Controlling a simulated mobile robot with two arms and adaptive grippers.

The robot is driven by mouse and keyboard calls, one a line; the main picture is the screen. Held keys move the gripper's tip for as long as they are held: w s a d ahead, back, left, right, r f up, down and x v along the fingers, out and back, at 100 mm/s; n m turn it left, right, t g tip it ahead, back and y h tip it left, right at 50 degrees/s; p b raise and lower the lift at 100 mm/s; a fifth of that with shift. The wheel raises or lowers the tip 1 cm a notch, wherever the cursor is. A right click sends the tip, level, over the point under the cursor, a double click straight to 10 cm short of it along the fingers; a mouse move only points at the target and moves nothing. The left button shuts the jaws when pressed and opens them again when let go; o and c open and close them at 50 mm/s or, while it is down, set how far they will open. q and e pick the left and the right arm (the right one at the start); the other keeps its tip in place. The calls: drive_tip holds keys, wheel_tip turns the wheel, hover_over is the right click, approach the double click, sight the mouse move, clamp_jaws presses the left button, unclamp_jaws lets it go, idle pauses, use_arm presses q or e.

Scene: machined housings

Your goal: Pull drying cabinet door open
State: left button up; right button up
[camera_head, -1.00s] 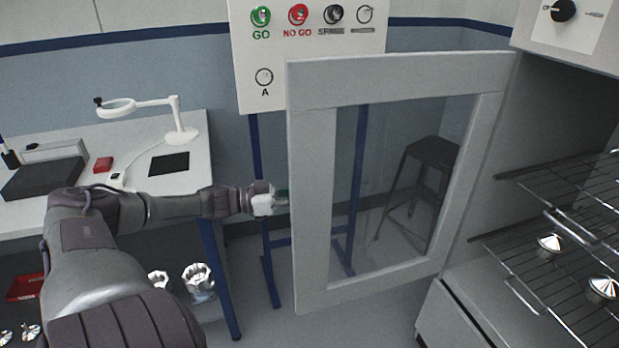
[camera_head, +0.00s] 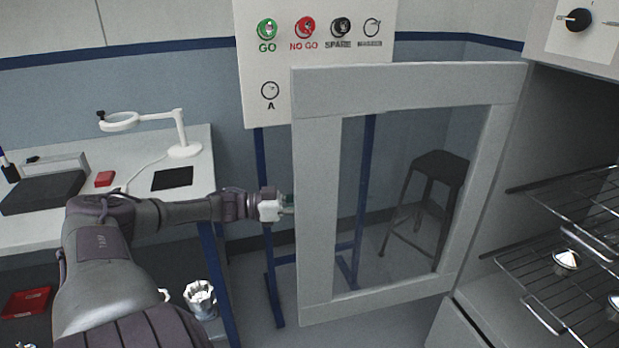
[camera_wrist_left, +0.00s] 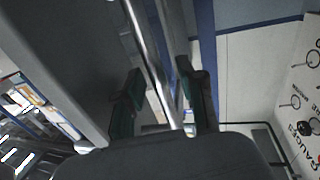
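The drying cabinet door (camera_head: 318,220), a pale grey frame around a clear pane, stands swung wide open on the left of the cabinet (camera_head: 565,120). My left gripper (camera_head: 286,204) is at the door's free left edge, its fingertips partly hidden behind the frame. In the left wrist view, a shiny metal bar handle (camera_wrist_left: 150,42) runs between the two green-padded fingers (camera_wrist_left: 162,102). The fingers look apart, with gaps beside the bar, so they are around it rather than clamped. The door surface (camera_wrist_left: 65,60) fills the left of that view. My right gripper is not in view.
Wire racks (camera_head: 560,285) with metal parts (camera_head: 566,260) show inside the cabinet. A dark stool (camera_head: 430,200) stands behind the pane. A workbench (camera_head: 130,160) with a magnifier lamp (camera_head: 185,150) is at left. A panel with buttons (camera_head: 320,80) is behind the door.

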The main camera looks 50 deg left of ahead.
use_arm(q)
drive_tip(key=shift+r, duration=0.1)
drive_tip(key=v, duration=1.2)
idle(0.4)
idle(0.5)
